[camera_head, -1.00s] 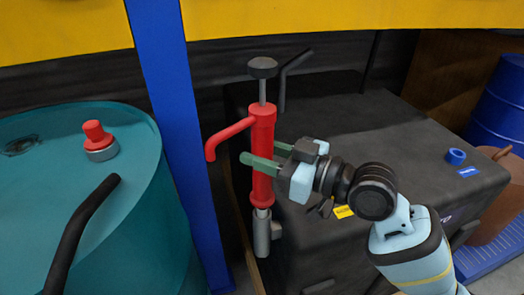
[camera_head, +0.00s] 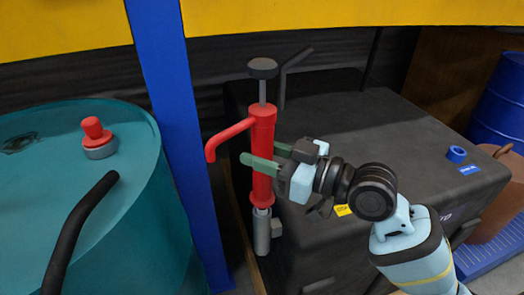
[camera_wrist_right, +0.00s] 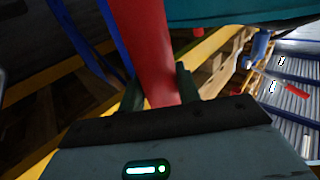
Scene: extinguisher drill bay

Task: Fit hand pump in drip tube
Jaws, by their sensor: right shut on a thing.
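The hand pump (camera_head: 263,140) is red and upright, with a black knob on top and a spout bent to the left. My right gripper (camera_head: 262,160) is shut on its body from the right, with green fingers either side. The right wrist view shows the red body (camera_wrist_right: 148,45) between the fingers (camera_wrist_right: 160,92). The grey drip tube (camera_head: 262,235) stands upright directly under the pump, in line with it. The pump's lower end meets the tube's top; how deep it sits inside cannot be told. My left gripper is not in view.
A teal drum (camera_head: 60,230) with a red cap (camera_head: 95,133) stands at the left, a black bent pipe (camera_head: 80,225) before it. A blue post (camera_head: 172,140) is close left of the pump. A large black box (camera_head: 400,140) lies behind the gripper, a blue ring (camera_head: 456,154) on it.

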